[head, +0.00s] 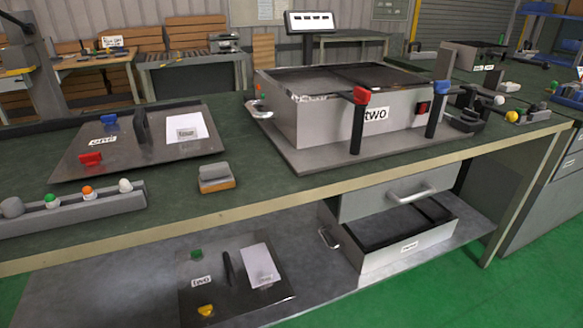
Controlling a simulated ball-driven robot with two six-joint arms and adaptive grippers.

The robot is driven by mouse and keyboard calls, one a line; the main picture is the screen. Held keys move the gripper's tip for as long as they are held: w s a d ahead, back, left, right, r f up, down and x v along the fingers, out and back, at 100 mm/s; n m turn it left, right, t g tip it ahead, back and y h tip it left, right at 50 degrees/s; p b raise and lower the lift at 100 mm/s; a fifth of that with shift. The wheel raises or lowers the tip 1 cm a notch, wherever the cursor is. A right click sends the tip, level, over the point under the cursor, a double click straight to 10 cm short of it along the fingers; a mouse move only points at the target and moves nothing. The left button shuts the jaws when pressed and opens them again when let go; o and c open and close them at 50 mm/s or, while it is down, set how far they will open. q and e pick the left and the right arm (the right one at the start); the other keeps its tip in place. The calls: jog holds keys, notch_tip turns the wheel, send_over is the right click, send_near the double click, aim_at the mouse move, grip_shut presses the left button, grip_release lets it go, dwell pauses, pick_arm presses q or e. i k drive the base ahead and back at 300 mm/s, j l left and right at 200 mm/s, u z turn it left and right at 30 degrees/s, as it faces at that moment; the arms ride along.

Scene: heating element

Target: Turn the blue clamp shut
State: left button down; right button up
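The blue clamp (441,94) is a blue head on a black upright post (432,124), at the front right of a metal box (320,122) labelled "two". Its head sits near the height of the box's top edge, and I cannot tell whether it touches the box. A matching red clamp (361,96) stands on a black post to its left, with a dark arm reaching from its head towards the box. Neither of my grippers is in view.
The box stands on a grey base plate (300,160) on a green bench. To the left lie a metal plate (140,155) with blue and red knobs, a small block (215,177) and a grey rail (75,208). Dark fittings (468,120) with balls sit right of the blue clamp.

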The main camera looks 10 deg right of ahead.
aim_at(440, 87)
jog(key=z, duration=1.3)
